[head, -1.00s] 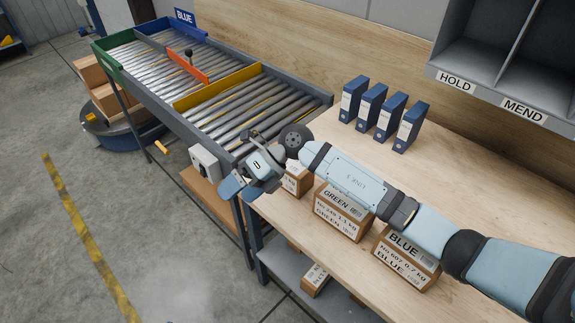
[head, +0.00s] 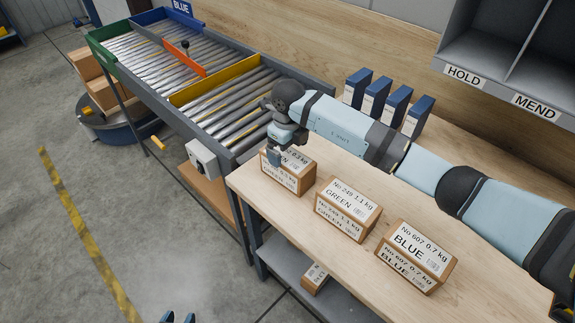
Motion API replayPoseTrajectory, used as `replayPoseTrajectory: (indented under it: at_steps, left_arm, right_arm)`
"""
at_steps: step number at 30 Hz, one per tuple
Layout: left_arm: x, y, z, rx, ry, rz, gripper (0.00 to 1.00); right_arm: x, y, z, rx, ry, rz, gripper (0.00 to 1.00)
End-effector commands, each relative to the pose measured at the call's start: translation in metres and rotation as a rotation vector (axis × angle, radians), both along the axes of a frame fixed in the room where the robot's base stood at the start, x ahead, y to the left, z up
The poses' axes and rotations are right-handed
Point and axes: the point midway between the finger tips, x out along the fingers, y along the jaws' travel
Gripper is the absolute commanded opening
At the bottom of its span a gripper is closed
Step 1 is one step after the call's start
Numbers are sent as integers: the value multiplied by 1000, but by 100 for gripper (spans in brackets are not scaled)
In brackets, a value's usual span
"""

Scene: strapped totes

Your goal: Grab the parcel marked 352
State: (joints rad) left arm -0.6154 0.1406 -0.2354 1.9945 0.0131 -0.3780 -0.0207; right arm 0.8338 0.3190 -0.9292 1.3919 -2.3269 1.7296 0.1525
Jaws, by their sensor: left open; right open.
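No label clearly reads 352 in the head view. The leftmost small brown parcel (head: 297,184) stands on the wooden bench with a white label, which ends in "EEN" above; its number is partly covered by my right gripper and cannot be read. My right gripper (head: 274,158) points down at this parcel's left end, open; whether it touches the parcel I cannot tell. The middle parcel (head: 345,212) reads No 249, GREEN, 1.1 kg. The right parcel (head: 414,257) reads No 607, BLUE, 0.7 kg. Only the tips of my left gripper (head: 178,318) show at the bottom edge, open.
Another labelled parcel (head: 315,276) lies on the shelf under the bench. A roller conveyor (head: 215,102) with coloured dividers adjoins the bench's far left. Blue binders (head: 375,98) stand along the back. HOLD and MEND cubbies (head: 490,50) hang at the upper right.

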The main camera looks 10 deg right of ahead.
Motion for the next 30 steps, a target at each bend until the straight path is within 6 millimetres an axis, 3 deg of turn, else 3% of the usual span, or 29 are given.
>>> replayPoseTrajectory:
  at_steps: [5,12,21,22,27,30]
  left_arm:
    - [0,0,5,0,1,0,43]
    - [0,0,13,-1,0,1,43]
    - [0,0,13,-1,0,1,43]
    - [0,0,13,-1,0,1,43]
    - [0,0,13,0,0,1,43]
    - [1,0,14,-1,-1,1,43]
  right_arm:
    - [-2,1,-13,2,3,0,100]
    - [-4,3,-48,2,2,-1,100]
    - [-3,3,-55,3,0,1,100]
    - [-4,3,-55,3,0,1,98]
    - [-4,3,-55,3,0,1,59]
    - [-3,3,-54,3,-2,1,41]
